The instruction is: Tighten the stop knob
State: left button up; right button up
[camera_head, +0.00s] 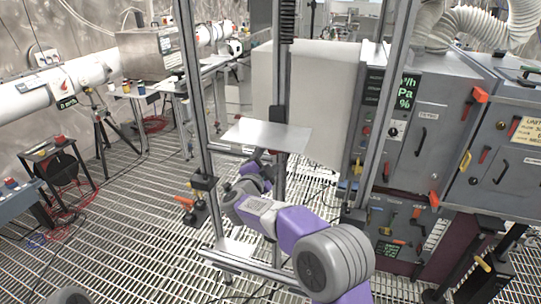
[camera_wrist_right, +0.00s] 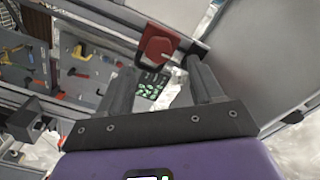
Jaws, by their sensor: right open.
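A red knob-like part (camera_wrist_right: 158,45) on a dark fitting shows in the right wrist view, just beyond the fingertips. I cannot tell whether it is the stop knob or how far away it is. In the head view, an orange-red handle (camera_head: 185,201) sits on a black clamp (camera_head: 203,183) at the left upright of the metal frame. My right gripper (camera_wrist_right: 160,78) is open, with nothing visible gripped between its fingers. In the head view, the right gripper (camera_head: 258,164) is at the frame, under the flat metal plate (camera_head: 268,135), partly hidden by its own wrist. My left gripper is out of view.
Metal uprights (camera_head: 391,95) rise close to my right arm. A grey cabinet (camera_head: 425,130) with red handles stands at the right, and a large pale box (camera_head: 320,95) is behind the frame. Open grating floor lies between.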

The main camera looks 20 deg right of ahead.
jog(key=v, duration=0.2)
jog(key=shift+s+a, duration=0.2)
jog(key=shift+s, duration=0.15)
jog(key=shift+f, duration=0.1)
